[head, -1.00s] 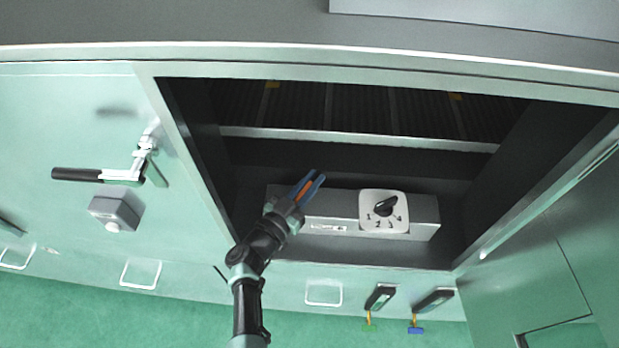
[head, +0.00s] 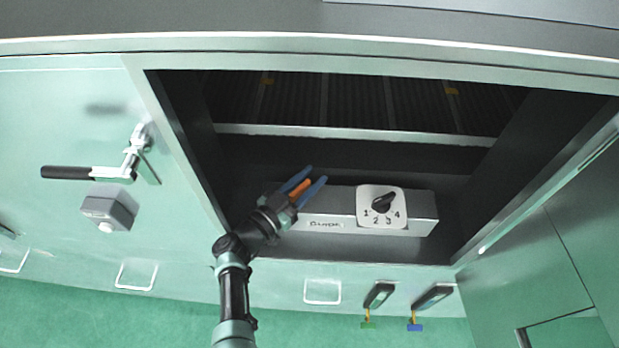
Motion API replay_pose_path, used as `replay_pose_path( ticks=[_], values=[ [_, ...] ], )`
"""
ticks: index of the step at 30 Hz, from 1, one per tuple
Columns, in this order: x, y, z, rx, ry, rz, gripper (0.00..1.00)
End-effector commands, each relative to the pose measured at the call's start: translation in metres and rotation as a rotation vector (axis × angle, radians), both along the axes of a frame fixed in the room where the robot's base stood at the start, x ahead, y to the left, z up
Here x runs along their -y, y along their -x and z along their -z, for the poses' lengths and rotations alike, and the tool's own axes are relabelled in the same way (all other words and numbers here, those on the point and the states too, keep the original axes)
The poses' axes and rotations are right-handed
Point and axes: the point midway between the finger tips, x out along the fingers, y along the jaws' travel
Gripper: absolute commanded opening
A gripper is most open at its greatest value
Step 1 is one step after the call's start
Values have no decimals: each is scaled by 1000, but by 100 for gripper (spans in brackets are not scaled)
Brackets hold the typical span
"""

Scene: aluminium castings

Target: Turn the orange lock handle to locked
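The orange lock handle (head: 301,187) shows as a short orange bar, slanting up to the right, at the left part of a grey box in the dark opening. My gripper (head: 318,175) reaches in from the lower left, with one blue finger on each side of the orange bar. The fingers look spread, with narrow gaps to the bar; whether either touches it I cannot tell. The base of the handle and any lock markings are hidden behind my gripper.
The grey box (head: 335,200) carries a white dial plate (head: 368,218) with a black knob, numbered 1 to 4. A black-gripped crank handle (head: 68,172) and a small grey box (head: 108,208) are on the left panel. The opening's frame (head: 180,150) borders my arm.

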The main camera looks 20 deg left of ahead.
Motion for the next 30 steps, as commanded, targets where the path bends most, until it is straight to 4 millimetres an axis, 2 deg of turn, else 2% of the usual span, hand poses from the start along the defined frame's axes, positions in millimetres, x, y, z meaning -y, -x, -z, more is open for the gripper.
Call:
replay_pose_path(
  ticks=[11, 21, 25, 30],
  values=[
    [-2, 4, -1, 0, 0, -2, 45],
    [-22, 53, -1, 1, 1, -5, 45],
    [-27, 66, -1, 1, 0, -3, 45],
    [-28, 70, 0, 0, -1, -1, 45]
  ],
)
